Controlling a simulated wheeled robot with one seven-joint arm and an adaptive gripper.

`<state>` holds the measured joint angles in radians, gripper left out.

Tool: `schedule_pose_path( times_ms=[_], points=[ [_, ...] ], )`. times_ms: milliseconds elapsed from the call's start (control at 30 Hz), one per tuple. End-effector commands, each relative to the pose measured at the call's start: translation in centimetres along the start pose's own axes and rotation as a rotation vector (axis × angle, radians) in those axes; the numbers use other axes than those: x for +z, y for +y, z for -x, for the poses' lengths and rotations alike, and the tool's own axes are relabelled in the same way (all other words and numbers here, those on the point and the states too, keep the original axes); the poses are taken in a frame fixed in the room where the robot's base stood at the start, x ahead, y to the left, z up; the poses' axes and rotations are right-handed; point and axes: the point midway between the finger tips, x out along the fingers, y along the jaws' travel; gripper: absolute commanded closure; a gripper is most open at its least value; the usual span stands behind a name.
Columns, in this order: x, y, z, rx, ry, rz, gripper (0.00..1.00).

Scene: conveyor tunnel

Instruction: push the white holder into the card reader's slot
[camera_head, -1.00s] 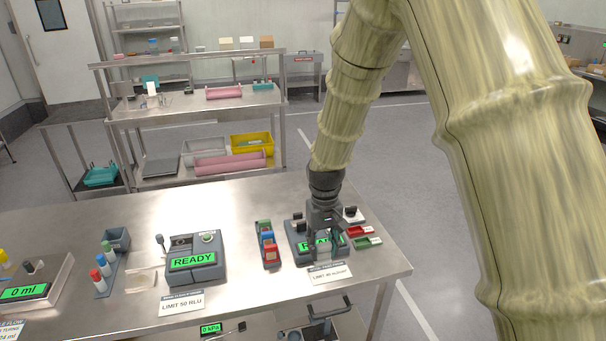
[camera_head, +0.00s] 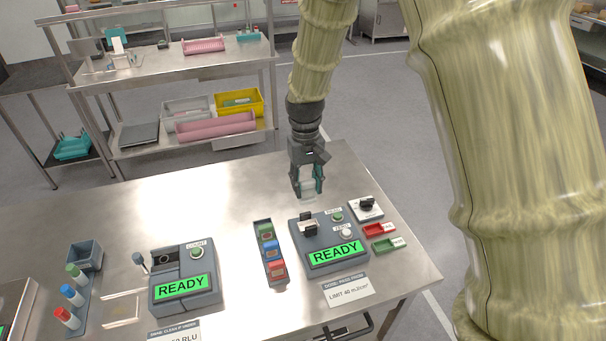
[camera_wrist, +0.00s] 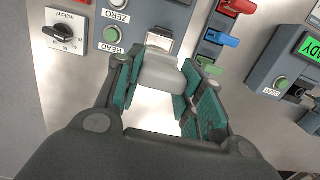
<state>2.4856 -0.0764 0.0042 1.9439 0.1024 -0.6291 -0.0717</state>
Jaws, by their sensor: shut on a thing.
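My gripper (camera_head: 307,192) is shut on the white holder (camera_head: 308,184), above the table behind the card reader. In the wrist view the holder (camera_wrist: 162,76) is a pale rounded block between the teal finger pads, pointing toward the reader. The card reader (camera_head: 337,258) is a dark grey box with a green READY screen, a green READ button and a pale ZERO button. A dark raised part stands on its back left. In the wrist view the reader (camera_wrist: 138,18) is just beyond the holder. I cannot tell whether holder and slot touch.
A dial box (camera_head: 366,208) and red (camera_head: 377,230) and green (camera_head: 388,244) trays stand right of the reader. A rack of coloured blocks (camera_head: 259,250) stands left, then a second READY device (camera_head: 186,290). The table behind is mostly clear.

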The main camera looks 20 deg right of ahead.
Motion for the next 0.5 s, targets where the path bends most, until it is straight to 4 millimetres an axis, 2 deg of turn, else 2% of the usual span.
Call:
schedule_pose_path(
  times_ms=[500],
  points=[
    [-0.7, 0.1, -4.5, -0.001, -0.003, -0.002, 1.00]
  ],
)
